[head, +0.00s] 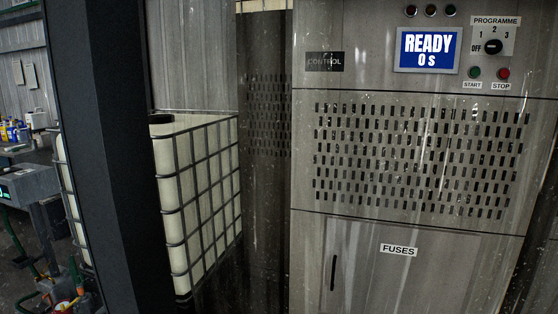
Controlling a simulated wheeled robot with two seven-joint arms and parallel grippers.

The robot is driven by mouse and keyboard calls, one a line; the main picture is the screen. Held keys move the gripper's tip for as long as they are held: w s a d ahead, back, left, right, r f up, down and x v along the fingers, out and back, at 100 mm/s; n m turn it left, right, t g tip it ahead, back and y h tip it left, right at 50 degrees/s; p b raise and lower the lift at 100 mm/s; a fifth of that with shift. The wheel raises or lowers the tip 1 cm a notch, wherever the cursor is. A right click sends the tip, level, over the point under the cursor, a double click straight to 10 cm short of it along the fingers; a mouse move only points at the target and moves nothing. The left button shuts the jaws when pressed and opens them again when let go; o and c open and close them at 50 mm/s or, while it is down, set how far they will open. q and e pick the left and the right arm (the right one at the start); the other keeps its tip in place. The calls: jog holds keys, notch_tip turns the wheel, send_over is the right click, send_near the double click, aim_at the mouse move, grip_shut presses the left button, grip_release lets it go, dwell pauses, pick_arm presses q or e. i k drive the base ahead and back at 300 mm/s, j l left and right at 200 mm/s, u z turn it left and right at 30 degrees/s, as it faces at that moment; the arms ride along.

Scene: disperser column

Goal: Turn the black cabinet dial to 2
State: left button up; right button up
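The black cabinet dial (493,47) sits at the top right of the steel control cabinet (420,70) in the head view. It is on a pale plate (508,33) headed PROGRAMME, with OFF, 1, 2 and 3 marked around it. A light mark on the knob appears to be at its left, on the OFF side, but it is small. The blue display (428,50) to its left reads READY, 0 s. Neither of my grippers is in view.
Below the dial are a green START button (474,72) and a red STOP button (503,73). A vented panel and a FUSES door (400,275) are lower down. A dark post (105,150) and a caged white tank (200,190) stand to the left.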

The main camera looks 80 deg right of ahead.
aim_at(493, 46)
jog(key=z, duration=3.55)
jog(key=l, duration=0.1)
jog(key=i, duration=0.05)
